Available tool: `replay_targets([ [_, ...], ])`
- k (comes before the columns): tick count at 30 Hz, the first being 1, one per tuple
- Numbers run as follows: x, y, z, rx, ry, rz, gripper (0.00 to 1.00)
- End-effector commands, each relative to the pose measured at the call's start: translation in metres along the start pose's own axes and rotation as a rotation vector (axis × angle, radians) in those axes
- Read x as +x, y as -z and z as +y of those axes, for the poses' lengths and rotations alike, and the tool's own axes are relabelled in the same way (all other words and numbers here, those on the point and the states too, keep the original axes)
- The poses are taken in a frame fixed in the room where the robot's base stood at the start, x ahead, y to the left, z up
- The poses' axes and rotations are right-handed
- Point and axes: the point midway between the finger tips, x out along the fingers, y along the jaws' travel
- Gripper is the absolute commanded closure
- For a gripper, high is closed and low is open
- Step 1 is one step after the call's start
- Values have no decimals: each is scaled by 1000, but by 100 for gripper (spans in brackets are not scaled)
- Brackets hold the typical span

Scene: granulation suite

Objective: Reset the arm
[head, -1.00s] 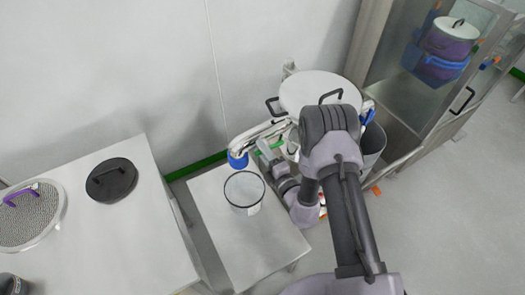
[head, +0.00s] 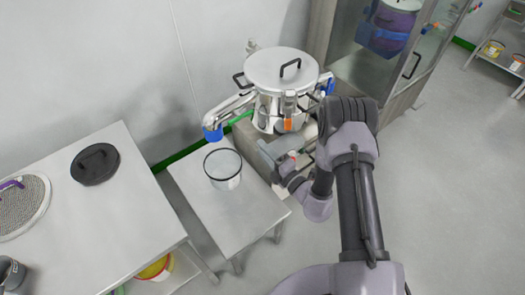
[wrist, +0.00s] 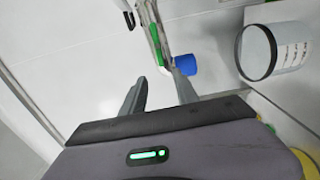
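My gripper (wrist: 158,72) is open in the wrist view, its two fingers apart with nothing between them. In the head view my gripper (head: 272,150) is beside the lower part of a steel vessel (head: 275,110), partly hidden by my wrist. The vessel has a domed lid with a black handle and a side spout with a blue end (head: 212,134). The blue end also shows in the wrist view (wrist: 186,64), behind the right fingertip. I cannot tell how far the fingers are from it.
A clear, dark-rimmed container (head: 223,172) stands on a low steel table (head: 240,208). A white bench (head: 130,235) at left carries a black lid (head: 95,164) and a round sieve (head: 22,205). A glass-fronted cabinet (head: 400,60) is behind. Floor at right is clear.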

Motion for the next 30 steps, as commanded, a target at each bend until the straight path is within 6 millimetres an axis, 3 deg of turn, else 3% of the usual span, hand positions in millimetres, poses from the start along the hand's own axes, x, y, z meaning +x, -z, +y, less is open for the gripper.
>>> replay_targets([
  [8, 2, 2, 6, -13, -6, 15, 64],
  [11, 14, 21, 52, -132, -51, 140, 64],
  [14, 14, 73, 136, -421, -145, 408, 64],
  [15, 3, 100, 170, -583, -190, 535, 64],
  [17, -25, 137, 208, -850, -258, 723, 64],
  [18, -49, 158, 226, -1037, -301, 841, 64],
  [21, -117, 188, 246, -1534, -396, 1113, 64],
  [23, -157, 190, 248, -1847, -437, 1265, 64],
  [24, -182, 185, 248, -2058, -455, 1362, 64],
  [27, -230, 158, 249, -2539, -457, 1584, 64],
  [28, -240, 148, 251, 2630, 441, -1624, 64],
  [30, -259, 127, 258, 2433, 343, -1481, 64],
])
